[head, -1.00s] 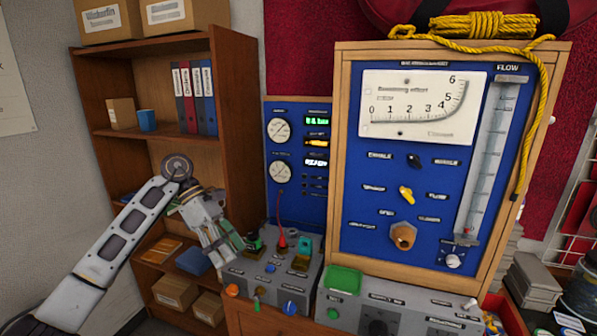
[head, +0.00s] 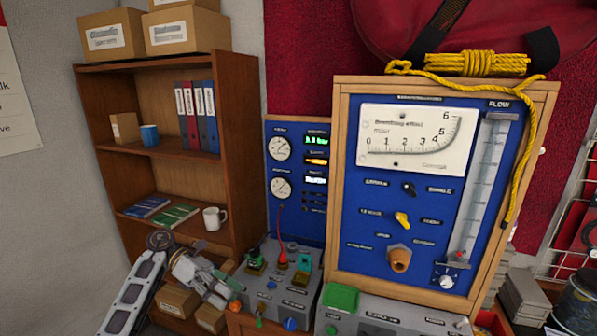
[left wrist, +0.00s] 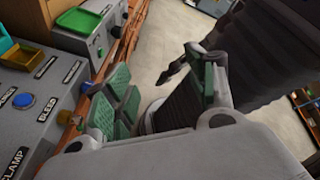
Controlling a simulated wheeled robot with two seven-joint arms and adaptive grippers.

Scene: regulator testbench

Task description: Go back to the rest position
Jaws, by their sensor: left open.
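My left gripper (head: 226,293) is low in the head view, in front of the lower part of the bookshelf and at the left end of the control bench. It is open and empty. In the left wrist view, its green-padded fingers (left wrist: 160,92) stand apart beside the bench edge, with floor and a dark shape beyond. My right gripper is in neither view.
The grey control box (head: 275,290) with knobs is close to the left gripper's right. The blue test panel (head: 440,190) stands behind the bench. The bookshelf (head: 240,180) holds binders (head: 197,118), books and a white mug (head: 215,218). Cardboard boxes (head: 178,299) sit below.

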